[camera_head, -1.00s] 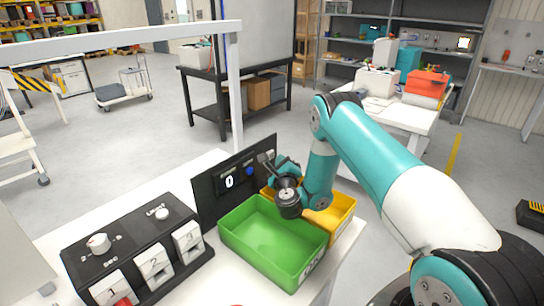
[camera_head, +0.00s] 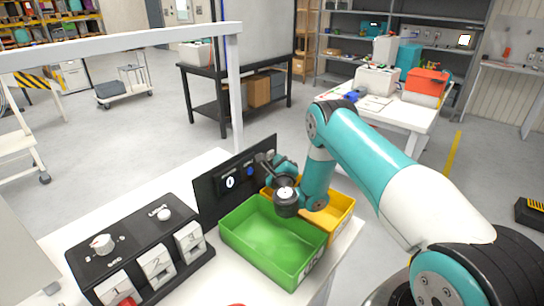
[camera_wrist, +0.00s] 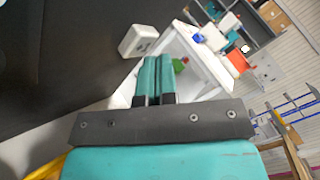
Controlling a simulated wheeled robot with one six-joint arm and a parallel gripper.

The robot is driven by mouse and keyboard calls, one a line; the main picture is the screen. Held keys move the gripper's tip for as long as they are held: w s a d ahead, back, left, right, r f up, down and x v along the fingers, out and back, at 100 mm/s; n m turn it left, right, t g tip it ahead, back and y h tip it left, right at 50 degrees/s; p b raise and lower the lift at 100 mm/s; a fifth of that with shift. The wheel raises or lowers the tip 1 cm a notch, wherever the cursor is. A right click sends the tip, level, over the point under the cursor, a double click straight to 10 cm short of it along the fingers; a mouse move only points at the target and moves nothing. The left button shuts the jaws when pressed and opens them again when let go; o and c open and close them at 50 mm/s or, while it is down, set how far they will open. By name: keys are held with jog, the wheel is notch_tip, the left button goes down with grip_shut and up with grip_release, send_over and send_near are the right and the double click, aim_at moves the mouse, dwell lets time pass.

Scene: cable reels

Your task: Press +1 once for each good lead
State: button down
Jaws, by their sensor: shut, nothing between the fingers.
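The black counter panel (camera_head: 208,200) stands upright behind the green bin. Its small display (camera_head: 230,182) appears to read 0, and a blue button (camera_head: 250,171) sits to the right of it. My gripper (camera_head: 264,158) is at the panel's upper right, close to the blue button; I cannot tell whether it touches. In the wrist view its teal fingers (camera_wrist: 155,80) are together and empty, with a dark surface to their left. The black tester box (camera_head: 135,240) has a knob, a small switch and white numbered blocks. A red part (camera_head: 125,302) shows at the first block. No lead is clearly visible.
The green bin (camera_head: 230,232) and the yellow bin (camera_head: 340,212) stand on the white table, below and beside my arm. A white post (camera_head: 234,95) and rail rise behind the table. A white block (camera_wrist: 138,41) is ahead of the fingers in the wrist view.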

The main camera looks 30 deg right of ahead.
jog(key=shift+s+d+b, duration=0.15)
jog(key=shift+s+b, duration=0.25)
jog(key=shift+s+b, duration=0.1)
jog(key=shift+b, duration=0.2)
jog(key=s+b, duration=0.1)
jog(key=b, duration=0.1)
jog(key=s+d+b, duration=0.1)
jog(key=s+b, duration=0.2)
jog(key=b, duration=0.1)
jog(key=shift+s+d+b, duration=0.25)
jog(key=shift+d+b, duration=0.05)
jog(key=shift+d, duration=0.05)
dwell(0.6)
